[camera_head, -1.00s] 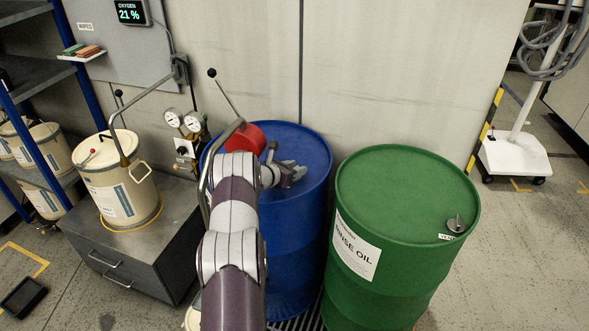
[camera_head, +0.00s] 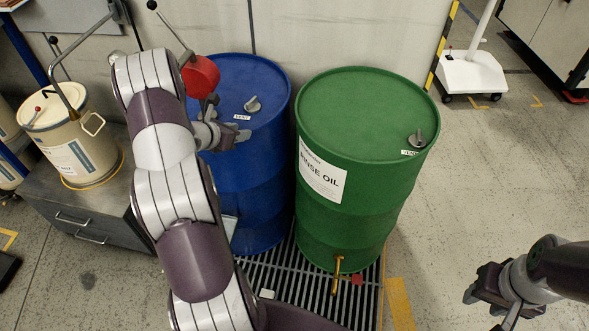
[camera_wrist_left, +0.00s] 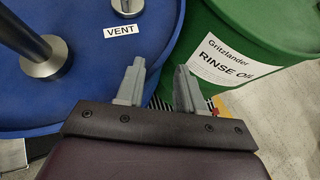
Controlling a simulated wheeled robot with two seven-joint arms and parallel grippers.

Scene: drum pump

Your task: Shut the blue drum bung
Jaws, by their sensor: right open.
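The blue drum (camera_head: 270,85) stands behind my left arm. A grey bung with a raised grip (camera_head: 252,104) sits on its lid beside a "VENT" label (camera_head: 242,117). In the left wrist view the bung (camera_wrist_left: 130,8) is cut off by the top edge. My left gripper (camera_head: 236,136) is at the drum's near rim, in front of the bung and apart from it. Its jaws are open and empty in the left wrist view (camera_wrist_left: 158,88). My right gripper (camera_head: 482,305) is open and empty at the lower right, far from the drum.
A red pump (camera_head: 201,77) with a lever stands on the blue drum, close to my left arm. A green drum (camera_head: 365,100) with its own bung (camera_head: 417,138) is to the right, above a floor grate (camera_head: 285,290). A cream can (camera_head: 58,120) stands left.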

